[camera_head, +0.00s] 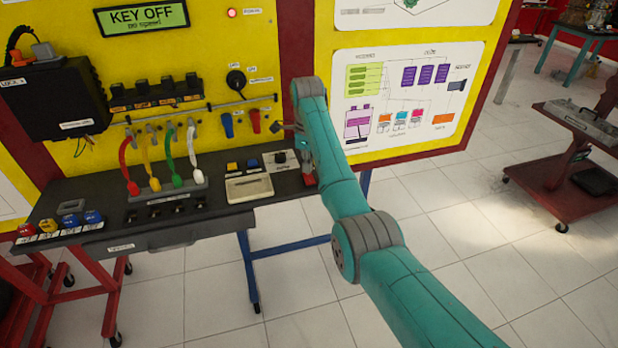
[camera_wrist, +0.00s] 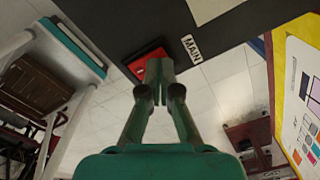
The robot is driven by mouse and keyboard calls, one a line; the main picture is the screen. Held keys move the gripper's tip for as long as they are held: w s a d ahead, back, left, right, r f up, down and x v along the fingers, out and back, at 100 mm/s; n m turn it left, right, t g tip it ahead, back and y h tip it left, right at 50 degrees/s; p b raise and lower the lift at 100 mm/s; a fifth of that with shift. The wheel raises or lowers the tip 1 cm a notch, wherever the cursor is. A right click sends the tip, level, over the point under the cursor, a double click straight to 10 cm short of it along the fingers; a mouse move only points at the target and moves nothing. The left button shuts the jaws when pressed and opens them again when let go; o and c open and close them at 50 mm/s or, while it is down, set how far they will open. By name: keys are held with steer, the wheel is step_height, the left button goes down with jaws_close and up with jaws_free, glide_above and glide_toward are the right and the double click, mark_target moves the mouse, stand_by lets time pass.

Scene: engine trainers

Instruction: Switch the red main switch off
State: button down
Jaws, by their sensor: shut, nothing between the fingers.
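The red main switch (camera_wrist: 142,60) shows in the wrist view as a red block at the edge of the dark bench top, beside a white label reading MAIN (camera_wrist: 191,48). My gripper (camera_wrist: 159,66) is shut and empty. Its fingertips overlap the switch in this view and hide part of it. I cannot tell whether they touch it, or which way the switch is set. In the head view a small bit of red (camera_head: 309,180) shows at the right end of the bench, mostly covered by my arm. My fingers are hidden there.
The dark bench (camera_head: 108,186) carries a grey box with a knob (camera_head: 281,160), a beige device (camera_head: 249,188) and coloured cables. The yellow panel behind has a display (camera_head: 142,17) reading KEY OFF and a lit red lamp (camera_head: 232,12). Open floor lies right of the bench.

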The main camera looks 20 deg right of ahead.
steer(key=shift+f, duration=0.7)
stand_by(0.5)
steer(key=shift+r, duration=3.5)
